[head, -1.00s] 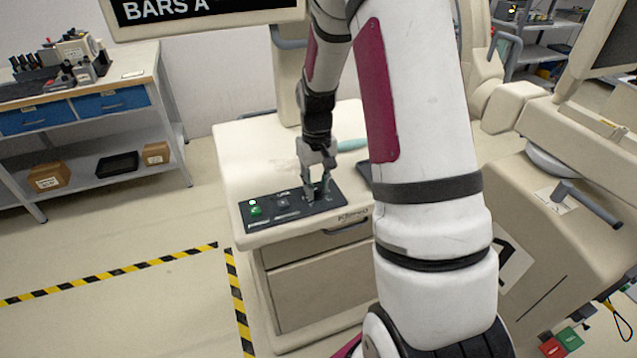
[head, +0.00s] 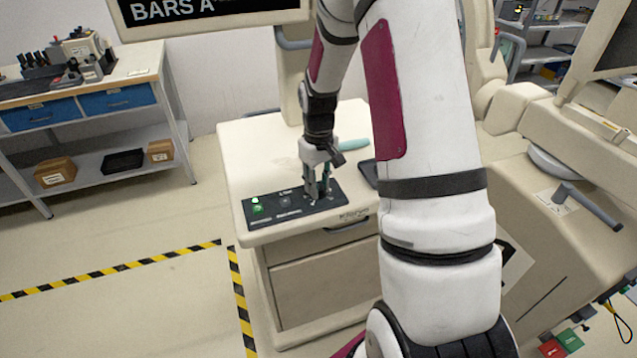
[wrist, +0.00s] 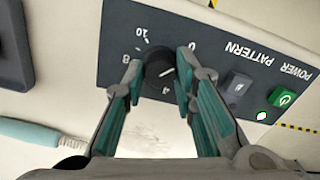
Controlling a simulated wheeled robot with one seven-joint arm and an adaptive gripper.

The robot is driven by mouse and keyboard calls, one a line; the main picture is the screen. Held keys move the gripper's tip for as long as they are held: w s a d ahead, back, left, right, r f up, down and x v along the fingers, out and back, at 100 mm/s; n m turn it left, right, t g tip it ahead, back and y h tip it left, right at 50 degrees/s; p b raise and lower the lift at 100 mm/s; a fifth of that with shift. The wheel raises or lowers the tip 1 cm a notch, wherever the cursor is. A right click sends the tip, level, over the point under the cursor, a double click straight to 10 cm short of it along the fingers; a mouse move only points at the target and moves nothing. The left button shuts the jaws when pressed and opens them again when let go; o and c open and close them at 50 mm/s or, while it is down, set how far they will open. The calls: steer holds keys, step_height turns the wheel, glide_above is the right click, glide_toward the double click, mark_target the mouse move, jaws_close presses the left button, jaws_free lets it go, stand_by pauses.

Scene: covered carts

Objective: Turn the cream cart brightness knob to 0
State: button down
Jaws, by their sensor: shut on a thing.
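The cream cart (head: 235,150) has a dark control panel (head: 270,210) along its front top edge. In the wrist view the black round brightness knob (wrist: 158,62) sits on that panel (wrist: 225,60), with a printed scale around it where 0, 4, 8 and 10 show upside down. A light mark on the knob lies toward its lower right; its exact reading is unclear. My gripper (wrist: 158,70) has its teal-padded fingers on either side of the knob, shut on it. In the head view my gripper (head: 316,194) points down at the panel's right part and hides the knob.
A lit green power button (wrist: 284,99) and a pattern button (wrist: 237,84) sit beside the knob on the panel. A teal-handled thing (head: 353,144) lies on the cart top behind my gripper. A screen (head: 205,12) stands above the cart.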

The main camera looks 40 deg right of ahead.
steer(key=c, duration=1.3)
jaws_free()
step_height(320, 180, up, 12)
